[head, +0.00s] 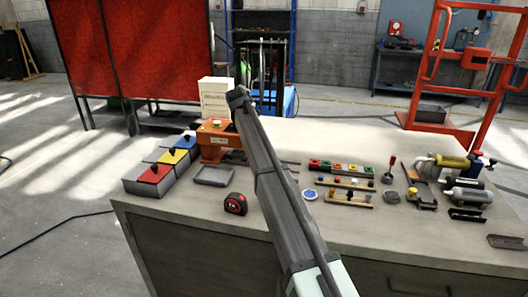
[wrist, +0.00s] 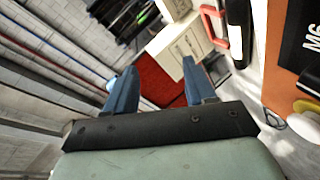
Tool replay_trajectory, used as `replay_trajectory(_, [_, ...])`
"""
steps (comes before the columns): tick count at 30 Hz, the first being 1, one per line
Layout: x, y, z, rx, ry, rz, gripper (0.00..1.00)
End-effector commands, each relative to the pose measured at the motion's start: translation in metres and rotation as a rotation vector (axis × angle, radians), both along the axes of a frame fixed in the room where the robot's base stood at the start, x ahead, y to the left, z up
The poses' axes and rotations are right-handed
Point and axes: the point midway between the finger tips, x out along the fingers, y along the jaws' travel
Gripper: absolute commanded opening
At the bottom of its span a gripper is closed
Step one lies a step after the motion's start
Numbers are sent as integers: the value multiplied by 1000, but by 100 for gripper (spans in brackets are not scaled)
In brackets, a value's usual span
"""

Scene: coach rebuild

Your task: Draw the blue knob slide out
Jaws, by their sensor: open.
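The blue slide (head: 182,142) is the farthest of three coloured slides in a grey block at the table's left edge. A dark knob stands on it, and I cannot make out a blue knob. The yellow slide (head: 173,157) and red slide (head: 154,174) lie nearer, each with a black knob. My gripper (head: 238,97) is up in the air, to the right of the slides and well above the table. In the wrist view its two blue-grey fingers (wrist: 160,85) are apart with nothing between them. The slides are not recognisable in the wrist view.
An orange machine (head: 220,143) stands right beside the blue slide, with a pale box (head: 214,98) behind. A grey tray (head: 214,176) and a tape measure (head: 236,204) lie nearer. Coloured blocks (head: 340,168) and tools fill the table's right.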

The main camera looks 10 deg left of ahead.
Motion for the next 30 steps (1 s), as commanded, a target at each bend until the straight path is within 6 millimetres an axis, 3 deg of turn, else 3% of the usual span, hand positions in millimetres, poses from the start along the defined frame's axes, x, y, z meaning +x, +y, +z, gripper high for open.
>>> replay_trajectory(1, [9,-37,-7,-65,56,-36,55])
replay_trajectory(6, [15,-137,-34,-263,285,-86,55])
replay_trajectory(9, [7,-180,-47,-325,439,-70,55])
replay_trajectory(11, [-3,-195,-53,-332,539,-38,55])
replay_trajectory(14, [-25,-202,-61,-295,709,55,55])
replay_trajectory(21, [-75,-185,-54,-166,975,296,55])
replay_trajectory(30, [-97,-176,-48,-116,1065,414,55])
